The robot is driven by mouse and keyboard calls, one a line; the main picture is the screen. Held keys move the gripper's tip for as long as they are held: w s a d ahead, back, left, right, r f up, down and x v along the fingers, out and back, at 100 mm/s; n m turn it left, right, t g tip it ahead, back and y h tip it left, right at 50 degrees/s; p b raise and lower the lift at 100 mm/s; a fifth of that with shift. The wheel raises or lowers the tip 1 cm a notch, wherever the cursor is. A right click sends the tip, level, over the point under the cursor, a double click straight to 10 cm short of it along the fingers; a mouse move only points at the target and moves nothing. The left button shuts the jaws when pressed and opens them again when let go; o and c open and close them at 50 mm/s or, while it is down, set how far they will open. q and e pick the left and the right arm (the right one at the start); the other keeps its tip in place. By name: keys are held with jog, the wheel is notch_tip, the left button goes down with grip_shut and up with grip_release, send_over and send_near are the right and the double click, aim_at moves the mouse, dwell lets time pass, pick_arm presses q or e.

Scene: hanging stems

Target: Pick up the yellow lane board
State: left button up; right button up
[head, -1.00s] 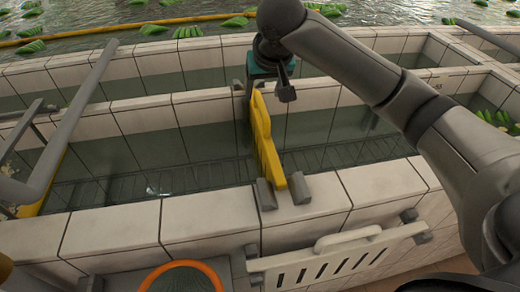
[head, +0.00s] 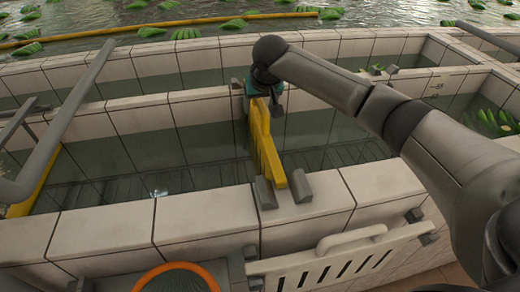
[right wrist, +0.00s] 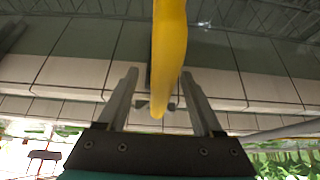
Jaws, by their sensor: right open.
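The yellow lane board (head: 268,150) stands on edge across the water channel in the head view. Its near end sits between two grey blocks on the front wall. My right gripper (head: 270,106) is at the board's far end, with its fingers partly hidden by the wrist and board. In the right wrist view, the open fingers of the right gripper (right wrist: 160,75) lie on either side of the board (right wrist: 168,45), with a visible gap on each side. My left gripper is not in view.
Pale stone walls (head: 105,240) border the channels. A white slotted panel (head: 335,262) hangs on the front wall beside an orange-rimmed round opening (head: 182,272). Grey bars (head: 62,120) cross the left side. Green bunches (head: 498,122) float at the right.

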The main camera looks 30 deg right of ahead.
jog(key=shift+w+d+f, duration=0.1)
jog(key=shift+w+f, duration=0.2)
jog(key=shift+f, duration=0.35)
jog(key=shift+f+p, duration=0.25)
jog(key=shift+p, duration=0.2)
dwell(0.4)
grip_shut()
dwell(0.4)
jog(key=shift+r, duration=0.1)
